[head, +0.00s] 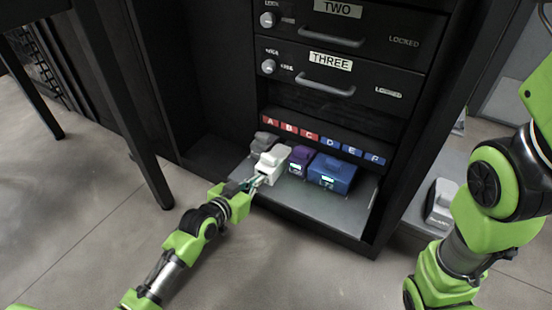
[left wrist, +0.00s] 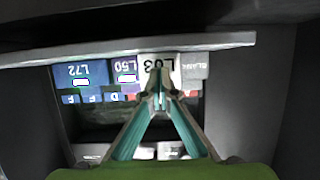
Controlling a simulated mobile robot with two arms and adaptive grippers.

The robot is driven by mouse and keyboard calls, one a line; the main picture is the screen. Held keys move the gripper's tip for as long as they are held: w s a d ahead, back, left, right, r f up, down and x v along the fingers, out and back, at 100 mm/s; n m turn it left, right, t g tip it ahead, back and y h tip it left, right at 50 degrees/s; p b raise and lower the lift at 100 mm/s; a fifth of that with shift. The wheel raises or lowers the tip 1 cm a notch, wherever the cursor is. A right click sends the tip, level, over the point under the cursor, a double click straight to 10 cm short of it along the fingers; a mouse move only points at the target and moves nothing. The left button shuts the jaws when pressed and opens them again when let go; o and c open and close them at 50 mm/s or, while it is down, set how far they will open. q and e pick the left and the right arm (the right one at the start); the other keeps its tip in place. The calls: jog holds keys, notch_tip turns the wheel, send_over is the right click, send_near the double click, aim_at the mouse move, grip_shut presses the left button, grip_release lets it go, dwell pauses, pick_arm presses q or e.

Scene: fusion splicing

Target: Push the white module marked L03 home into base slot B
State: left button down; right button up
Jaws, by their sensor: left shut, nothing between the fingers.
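The white module L03 (head: 272,163) sits on the grey shelf below the slot labels, between the grey module and the purple module. It sticks out farther to the front than the grey one. Its L03 label (left wrist: 151,64) shows upside down in the left wrist view. My left gripper (head: 257,182) is at the front face of the white module. Its fingertips (left wrist: 160,76) are shut together with nothing between them, in front of the label. I cannot tell whether they touch it. The B label (head: 288,127) is above and behind the module. My right gripper is out of view.
A grey BLANK module (head: 264,141) stands left of the white one, a purple L50 module (head: 300,158) and a blue L72 module (head: 332,172) to its right. The shelf (head: 345,213) is bare in front. Locked drawers (head: 340,65) are above.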

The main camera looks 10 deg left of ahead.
aim_at(263, 173)
pick_arm(q)
jog(key=shift+w+d+b, duration=0.2)
jog(key=shift+w+d, duration=0.1)
jog(key=shift+w, duration=0.5)
jog(key=shift+w+d+b, duration=0.15)
jog(key=shift+w+d, duration=0.15)
jog(key=shift+w, duration=0.55)
jog(key=shift+w+d+b, duration=0.2)
jog(key=shift+w+d, duration=0.1)
jog(key=shift+w, duration=0.5)
jog(key=shift+w+d+b, duration=0.2)
jog(key=shift+w+d, duration=0.05)
jog(key=shift+w, duration=0.35)
jog(key=shift+w+d+b, duration=0.2)
jog(key=shift+w, duration=0.4)
jog(key=shift+s+a, duration=0.1)
jog(key=shift+s, duration=0.05)
jog(key=s+p, duration=0.1)
jog(key=s, duration=0.1)
jog(key=s+a+p, duration=0.1)
jog(key=p, duration=0.1)
jog(key=s+a+p, duration=0.1)
jog(key=s+p, duration=0.1)
jog(key=shift+s+r, duration=0.1)
jog(key=shift+s, duration=0.2)
jog(key=shift+s+a+p, duration=0.25)
jog(key=shift+s+p, duration=0.25)
jog(key=shift+s, duration=0.3)
